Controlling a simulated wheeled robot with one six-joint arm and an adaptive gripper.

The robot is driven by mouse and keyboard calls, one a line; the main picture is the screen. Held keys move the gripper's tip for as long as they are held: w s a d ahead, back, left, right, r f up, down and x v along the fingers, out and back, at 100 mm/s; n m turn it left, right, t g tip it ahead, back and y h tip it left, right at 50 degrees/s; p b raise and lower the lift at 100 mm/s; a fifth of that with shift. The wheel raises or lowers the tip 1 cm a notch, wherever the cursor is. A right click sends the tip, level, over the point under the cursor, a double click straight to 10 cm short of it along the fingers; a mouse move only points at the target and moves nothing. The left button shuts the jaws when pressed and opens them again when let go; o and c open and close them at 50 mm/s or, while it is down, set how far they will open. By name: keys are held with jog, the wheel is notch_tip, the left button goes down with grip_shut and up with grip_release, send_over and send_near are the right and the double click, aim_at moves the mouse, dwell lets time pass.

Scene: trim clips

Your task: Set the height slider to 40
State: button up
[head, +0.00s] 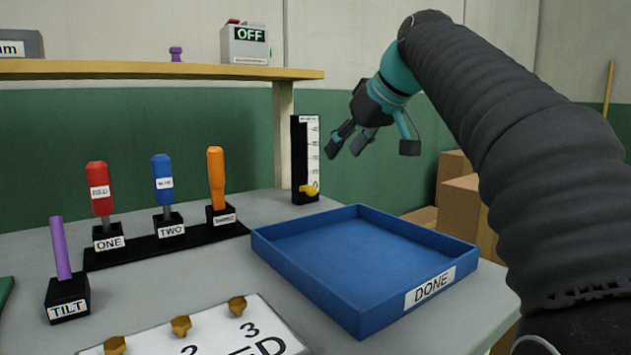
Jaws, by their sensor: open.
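The height slider (306,160) is an upright black post with a white marked scale, standing at the back of the table. Its yellow knob (309,190) sits low, near the bottom of the scale by the 0 mark. The other numbers are too small to read surely. My gripper (372,146) is open and empty, in the air to the right of the slider's upper half and apart from it. Its fingers point down and to the left.
A blue tray (358,321) marked DONE stands in front of the slider. Red (100,190), blue (162,180) and orange (216,178) handles stand to the left, with a purple TILT lever (60,248). A wooden shelf (150,70) overhangs the back. Boxes (459,205) stand beyond the table.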

aim_at(313, 189)
jog(key=b+x, duration=0.1)
jog(key=x, duration=1.2)
jog(key=shift+w+a+f+b, duration=0.1)
jog(key=shift+a+f+b, duration=0.05)
jog(key=shift+b, duration=0.15)
grip_shut()
